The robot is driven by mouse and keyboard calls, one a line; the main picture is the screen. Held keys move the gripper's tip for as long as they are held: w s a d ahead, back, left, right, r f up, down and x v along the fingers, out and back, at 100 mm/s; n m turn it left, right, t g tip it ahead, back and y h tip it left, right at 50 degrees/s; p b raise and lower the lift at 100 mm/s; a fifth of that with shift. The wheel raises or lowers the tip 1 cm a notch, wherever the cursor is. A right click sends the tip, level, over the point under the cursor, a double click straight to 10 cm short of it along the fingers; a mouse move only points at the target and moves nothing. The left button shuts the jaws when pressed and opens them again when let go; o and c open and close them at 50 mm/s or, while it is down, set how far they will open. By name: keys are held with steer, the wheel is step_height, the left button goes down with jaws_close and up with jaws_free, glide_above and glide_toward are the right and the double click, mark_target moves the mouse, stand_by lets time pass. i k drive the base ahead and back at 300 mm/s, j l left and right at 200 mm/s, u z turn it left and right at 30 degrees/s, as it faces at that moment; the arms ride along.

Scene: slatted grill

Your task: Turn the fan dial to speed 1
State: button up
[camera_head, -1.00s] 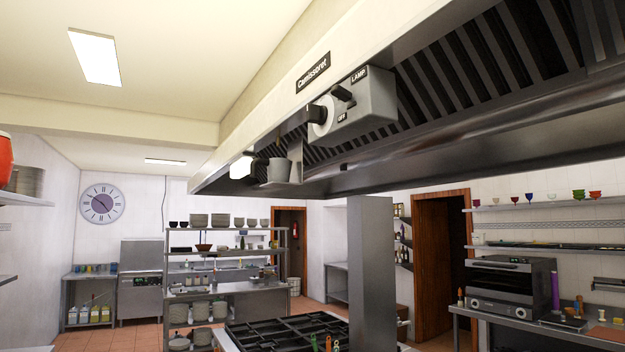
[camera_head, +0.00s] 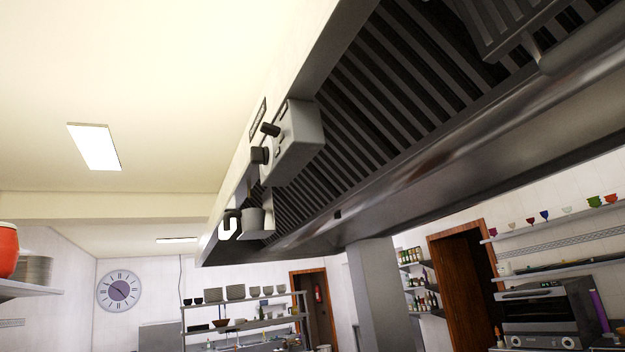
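A grey control box (camera_head: 300,143) is fixed to the front face of the hood. It is seen at a steep angle, from below and the side. A black upper knob (camera_head: 270,129) and a black lower knob (camera_head: 260,155) stick out from its front. Farther along the hood is a second grey box (camera_head: 252,223) with a dark knob (camera_head: 232,217). The dial markings are too oblique to read, so I cannot tell which knob is the fan dial or its setting. My gripper is not in view, and nothing touches the knobs.
The hood's slatted underside (camera_head: 375,90) and metal rim (camera_head: 430,150) fill the upper right. A grey column (camera_head: 375,290) stands below it. A shelf with an orange-red pot (camera_head: 8,250) is at left. Open air lies left of the hood.

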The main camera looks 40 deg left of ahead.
mark_target(259, 155)
steer(key=i+j+z, duration=0.15)
steer(key=j+z, duration=0.15)
steer(key=j, duration=0.3)
steer(key=i+j+z, duration=0.1)
steer(key=j+z, duration=0.15)
steer(key=j, duration=0.3)
steer(key=j+z, duration=0.3)
steer(key=j, duration=0.35)
steer(key=i, duration=0.05)
